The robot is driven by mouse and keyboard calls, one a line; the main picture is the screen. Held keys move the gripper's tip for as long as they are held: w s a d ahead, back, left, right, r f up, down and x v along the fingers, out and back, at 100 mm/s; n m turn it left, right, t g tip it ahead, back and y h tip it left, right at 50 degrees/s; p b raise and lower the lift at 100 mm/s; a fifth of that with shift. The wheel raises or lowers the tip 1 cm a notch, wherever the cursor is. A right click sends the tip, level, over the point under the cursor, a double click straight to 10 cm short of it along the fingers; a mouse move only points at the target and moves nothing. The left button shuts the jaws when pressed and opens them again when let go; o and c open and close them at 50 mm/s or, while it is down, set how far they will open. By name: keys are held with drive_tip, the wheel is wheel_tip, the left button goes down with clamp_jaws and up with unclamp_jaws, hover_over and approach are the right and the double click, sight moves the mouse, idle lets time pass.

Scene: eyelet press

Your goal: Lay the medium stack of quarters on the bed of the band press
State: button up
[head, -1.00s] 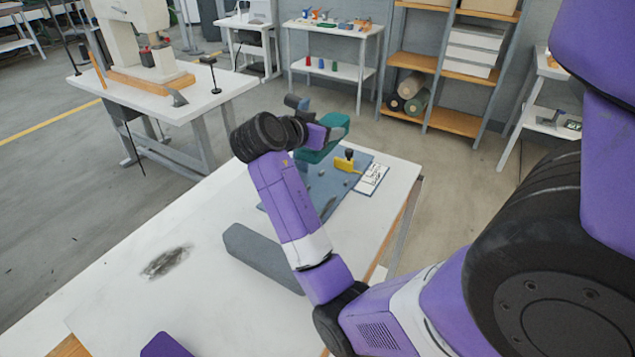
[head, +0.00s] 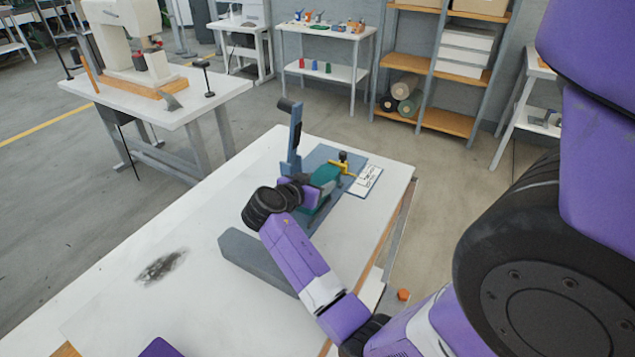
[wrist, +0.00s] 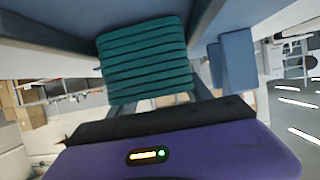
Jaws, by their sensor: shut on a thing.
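The medium stack of quarters is a teal, layered block (head: 324,176) held out by my gripper (head: 308,188). In the wrist view the teal stack (wrist: 145,58) stands just beyond the dark gripper edge (wrist: 160,120), and its layers show as ridges. My gripper is shut on it. The band press is blue-grey, with an upright post (head: 293,138) and a dark-ended handle, behind the stack in the head view. My gripper and the stack hide most of its bed. Whether the stack touches the bed cannot be told.
The press stands on a blue-grey mat (head: 322,157) on the white table (head: 200,232). A yellow clamp-like part (head: 346,168) and a white card (head: 367,180) sit to its right. A long grey block (head: 250,258) lies nearer, beside my arm.

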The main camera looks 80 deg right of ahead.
drive_tip(key=shift+f, duration=0.15)
drive_tip(key=o, duration=1.7)
drive_tip(key=shift+r, duration=0.2)
drive_tip(key=b+v, duration=0.1)
drive_tip(key=v, duration=1.1)
drive_tip(key=shift+b, duration=0.4)
